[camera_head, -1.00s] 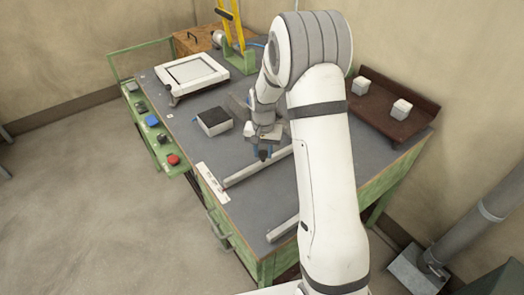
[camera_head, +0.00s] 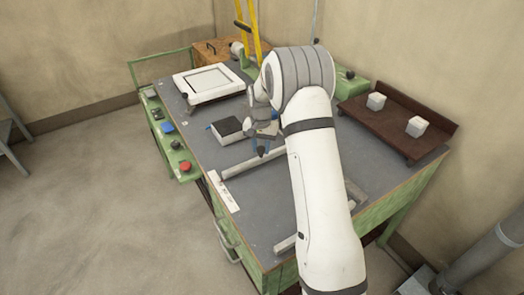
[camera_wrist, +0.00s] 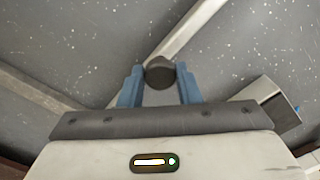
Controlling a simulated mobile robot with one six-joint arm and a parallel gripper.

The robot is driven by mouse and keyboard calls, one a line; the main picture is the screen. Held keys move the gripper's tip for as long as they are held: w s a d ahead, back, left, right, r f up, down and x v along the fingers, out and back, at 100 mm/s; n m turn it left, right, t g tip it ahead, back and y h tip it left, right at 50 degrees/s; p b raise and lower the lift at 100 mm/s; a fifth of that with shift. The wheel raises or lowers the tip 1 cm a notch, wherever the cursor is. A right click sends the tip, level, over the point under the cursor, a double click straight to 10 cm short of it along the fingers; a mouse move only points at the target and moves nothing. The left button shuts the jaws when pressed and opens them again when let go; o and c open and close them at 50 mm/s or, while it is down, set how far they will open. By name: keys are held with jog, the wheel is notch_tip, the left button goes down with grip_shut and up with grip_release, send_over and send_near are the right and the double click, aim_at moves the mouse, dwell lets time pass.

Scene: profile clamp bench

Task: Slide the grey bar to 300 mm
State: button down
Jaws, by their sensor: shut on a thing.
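The grey bar (camera_head: 240,170) lies across the bench top. Its left end is beside the far part of a white scale strip (camera_head: 226,194) on the bench's left edge. My gripper (camera_head: 261,150) is low over the bar. In the wrist view my gripper (camera_wrist: 159,88) has its blue fingers on either side of a dark round knob (camera_wrist: 159,72) and is shut on it. The knob stands on the bar (camera_wrist: 192,30), which runs diagonally beneath. The bar's right part is hidden behind my arm in the head view. The scale's figures are too small to read.
A second bar (camera_head: 287,243) lies nearer the front, partly behind my arm. A black-topped block (camera_head: 228,127) stands just beyond the grey bar. A white frame (camera_head: 208,84) is farther back. A brown tray (camera_head: 375,124) with two white blocks is at right.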

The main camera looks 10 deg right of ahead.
jog(key=c, duration=1.5)
grip_release()
jog(key=o, duration=0.4)
jog(key=shift+r, duration=0.1)
notch_tip(320, 180, up, 8)
jog(key=shift+f+b, duration=0.15)
jog(key=shift+b, duration=0.55)
jog(key=s+r+n+t, duration=0.1)
jog(key=s+r, duration=0.3)
jog(key=s, duration=0.4)
jog(key=s+a+r+n, duration=0.1)
jog(key=s+r, duration=0.4)
jog(key=s, duration=0.4)
jog(key=s+r+n+t, duration=0.15)
jog(key=s+r, duration=0.25)
jog(key=s, duration=0.4)
jog(key=shift+n+t, duration=0.35)
jog(key=shift+n, duration=0.6)
jog(key=s, duration=0.3)
jog(key=s+f, duration=0.1)
jog(key=s, duration=0.3)
jog(key=s+f, duration=0.1)
jog(key=s, duration=0.3)
jog(key=shift+s+a, duration=0.1)
